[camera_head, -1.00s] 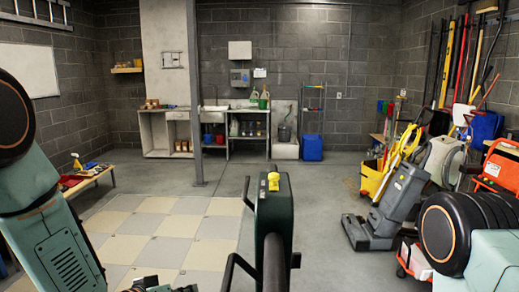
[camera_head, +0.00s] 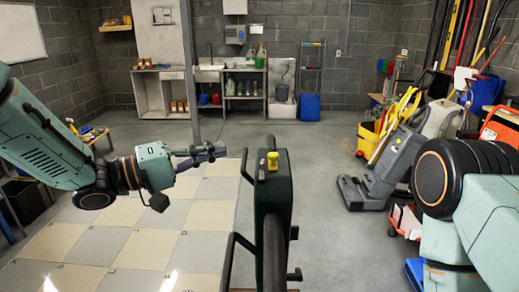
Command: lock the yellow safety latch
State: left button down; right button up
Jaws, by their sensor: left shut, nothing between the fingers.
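The yellow safety latch (camera_head: 272,161) sits on top of a tall dark green machine post (camera_head: 272,205) in the middle of the view. It is a small yellow block near the post's top edge. My left gripper (camera_head: 218,150) reaches in from the left above the tiled floor, at about the latch's height in the picture. Its fingers are shut and empty, pointing right toward the post, with a visible gap between them and it. My right arm shows at the right edge, but its gripper is not visible.
Dark handles (camera_head: 238,240) stick out from the post's left side. A grey floor machine (camera_head: 385,165) and a yellow bucket (camera_head: 369,138) stand at the right. A low wooden bench (camera_head: 95,134) is at the left. Open floor lies behind the post.

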aim_at(260, 163)
pick_arm(q)
jog(key=p+x, duration=0.1)
jog(key=x, duration=0.9)
jog(key=shift+s+d, duration=0.1)
jog(key=shift+s+f, duration=0.15)
jog(key=shift+s, duration=0.35)
jog(key=shift+s+d+f+p, duration=0.15)
jog(key=shift+s+f+p, duration=0.15)
jog(key=shift+s, duration=1.15)
jog(key=shift+w, duration=0.15)
